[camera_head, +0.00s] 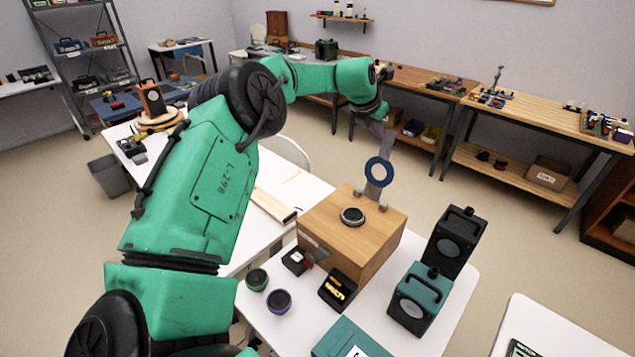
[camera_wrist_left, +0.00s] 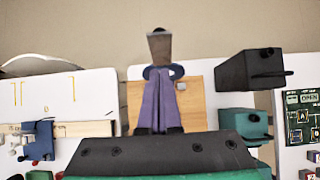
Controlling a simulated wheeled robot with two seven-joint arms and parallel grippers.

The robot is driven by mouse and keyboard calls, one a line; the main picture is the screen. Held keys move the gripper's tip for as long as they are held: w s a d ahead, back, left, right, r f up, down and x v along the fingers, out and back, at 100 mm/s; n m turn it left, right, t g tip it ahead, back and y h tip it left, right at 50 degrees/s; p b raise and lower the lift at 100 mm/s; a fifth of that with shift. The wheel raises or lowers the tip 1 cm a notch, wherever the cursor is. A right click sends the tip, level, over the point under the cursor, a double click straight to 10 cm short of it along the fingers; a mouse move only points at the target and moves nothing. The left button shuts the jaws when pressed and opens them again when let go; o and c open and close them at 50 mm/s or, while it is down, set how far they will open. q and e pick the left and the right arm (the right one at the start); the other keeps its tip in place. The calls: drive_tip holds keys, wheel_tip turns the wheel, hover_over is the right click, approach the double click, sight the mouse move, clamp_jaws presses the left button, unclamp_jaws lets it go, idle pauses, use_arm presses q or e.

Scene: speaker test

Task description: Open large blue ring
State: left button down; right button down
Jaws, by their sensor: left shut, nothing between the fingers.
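The large blue ring (camera_head: 368,172) stands upright above the top of a light wooden box (camera_head: 335,232). In the left wrist view the ring (camera_wrist_left: 149,73) shows on both sides of my fingertips, partly hidden by them. My left gripper (camera_head: 386,149) reaches down from the back to the ring, its fingers shut with nothing between them. In the left wrist view its purple-grey fingers (camera_wrist_left: 160,76) are together and overlap the ring. I cannot tell whether they touch it or pass through it. My right gripper is not in view.
A black ring-shaped part (camera_head: 352,216) lies on the box top. A black speaker (camera_head: 452,240) and a teal speaker (camera_head: 417,299) stand to the right. Green (camera_head: 257,279) and purple (camera_head: 279,301) cups stand at front left. My left arm hides much of the white table.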

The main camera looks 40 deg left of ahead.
use_arm(q)
drive_tip(key=b+v, duration=0.4)
drive_tip(key=v, duration=1)
drive_tip(key=shift+s+r+b, duration=0.2)
drive_tip(key=shift+s+b, duration=0.05)
drive_tip(key=shift+b, duration=0.05)
drive_tip(key=shift+f, duration=0.1)
